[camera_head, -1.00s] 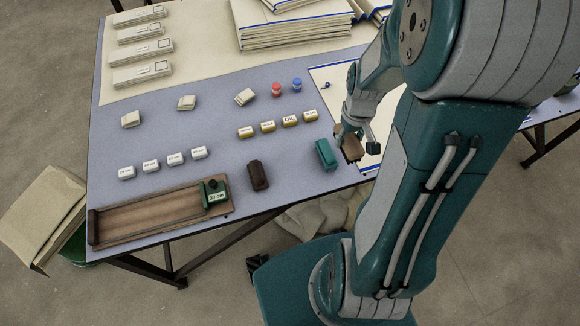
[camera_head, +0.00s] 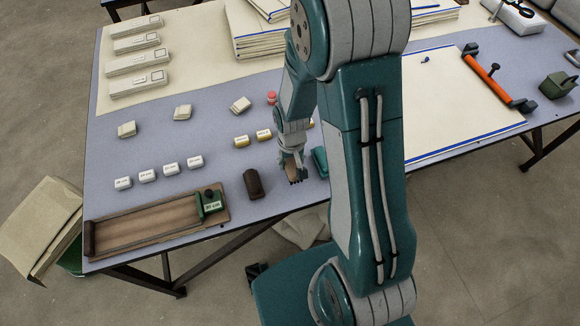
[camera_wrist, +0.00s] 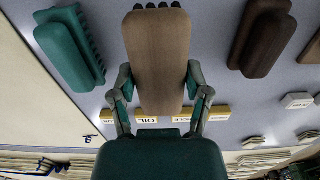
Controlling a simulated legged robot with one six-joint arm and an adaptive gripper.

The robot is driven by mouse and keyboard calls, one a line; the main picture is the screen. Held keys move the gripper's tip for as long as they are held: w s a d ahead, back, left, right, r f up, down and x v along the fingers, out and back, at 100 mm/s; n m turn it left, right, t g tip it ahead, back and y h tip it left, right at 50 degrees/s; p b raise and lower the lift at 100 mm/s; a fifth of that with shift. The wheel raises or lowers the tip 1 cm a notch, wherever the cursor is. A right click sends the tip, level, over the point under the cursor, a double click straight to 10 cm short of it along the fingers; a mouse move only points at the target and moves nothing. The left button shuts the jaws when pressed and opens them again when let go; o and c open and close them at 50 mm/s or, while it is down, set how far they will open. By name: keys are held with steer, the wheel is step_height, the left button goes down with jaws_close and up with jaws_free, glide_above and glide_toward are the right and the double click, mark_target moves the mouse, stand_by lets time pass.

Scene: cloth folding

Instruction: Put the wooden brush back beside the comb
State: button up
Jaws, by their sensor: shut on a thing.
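The wooden brush (camera_head: 294,172), mid-brown with dark bristles, is in my gripper (camera_head: 291,163). In the wrist view the jaws close on both sides of the brush (camera_wrist: 157,55). A teal toothed block (camera_wrist: 70,48), which looks like the comb, lies on one side of it; in the head view the teal block (camera_head: 319,160) is just right of the brush, partly hidden by my arm. A dark brown block (camera_head: 253,184) lies left of the brush. The brush is between the two, touching neither in the wrist view. I cannot tell whether it touches the table.
White labelled blocks (camera_head: 171,169) and yellow labelled blocks (camera_head: 241,141) stand behind. The table's front edge is close to the brush. My arm hides part of the table.

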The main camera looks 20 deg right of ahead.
mark_target(288, 169)
steer(key=f, duration=0.1)
steer(key=a+f, duration=0.1)
steer(key=f, duration=0.1)
steer(key=shift+w+a+f, duration=0.1)
steer(key=shift+f, duration=0.15)
steer(key=shift+d, duration=0.25)
steer(key=o, duration=1.1)
steer(key=shift+a, duration=0.1)
